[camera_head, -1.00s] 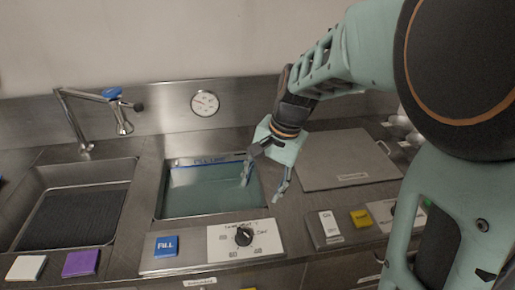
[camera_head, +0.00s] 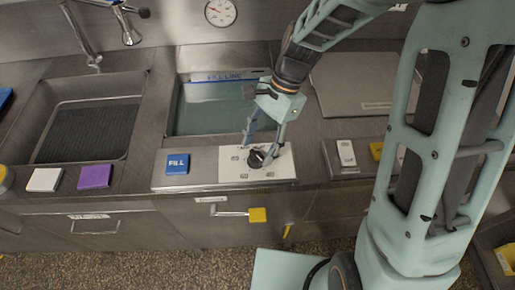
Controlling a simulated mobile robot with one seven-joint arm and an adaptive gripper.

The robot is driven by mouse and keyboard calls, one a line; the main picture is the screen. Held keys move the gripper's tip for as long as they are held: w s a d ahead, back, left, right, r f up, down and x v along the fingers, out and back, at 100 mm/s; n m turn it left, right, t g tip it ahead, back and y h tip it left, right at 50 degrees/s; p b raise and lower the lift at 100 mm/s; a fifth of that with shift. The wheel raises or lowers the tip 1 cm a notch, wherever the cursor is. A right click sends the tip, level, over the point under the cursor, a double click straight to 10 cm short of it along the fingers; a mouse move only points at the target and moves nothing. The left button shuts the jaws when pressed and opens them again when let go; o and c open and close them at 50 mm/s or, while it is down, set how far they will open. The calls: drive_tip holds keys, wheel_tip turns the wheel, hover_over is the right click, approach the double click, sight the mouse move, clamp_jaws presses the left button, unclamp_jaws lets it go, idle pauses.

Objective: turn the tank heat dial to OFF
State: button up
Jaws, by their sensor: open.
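The tank heat dial (camera_head: 255,160) is a black round knob on a white label plate (camera_head: 229,167), set in the steel panel in front of the water-filled tank (camera_head: 205,112). A pale pointer mark shows on the knob, but its setting is too small to read. My gripper (camera_head: 258,149) is open and points down at the dial, with its fingertips around or just above the knob. Whether they touch it I cannot tell. The fingers hide part of the knob and of the plate's lettering.
A blue FILL button (camera_head: 178,164) sits left of the dial. A steel lid (camera_head: 350,90) lies behind right.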

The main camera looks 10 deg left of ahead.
drive_tip(key=shift+x, duration=0.8)
drive_tip(key=shift+c, duration=0.7)
drive_tip(key=c, duration=1)
drive_tip(key=shift+n, duration=0.3)
drive_tip(key=n+h, duration=0.1)
drive_tip(key=n, duration=0.2)
drive_tip(key=n+g+h+p, duration=0.1)
drive_tip(key=n, duration=0.2)
drive_tip(key=shift+w+a, duration=0.15)
drive_tip(key=n+h, duration=0.1)
drive_tip(key=n, duration=0.2)
drive_tip(key=shift+a+n+h, duration=0.1)
drive_tip(key=shift+n+h, duration=0.3)
drive_tip(key=shift+n+t+h, duration=0.3)
drive_tip(key=shift+n+h, duration=0.3)
drive_tip(key=shift+n, duration=1.2)
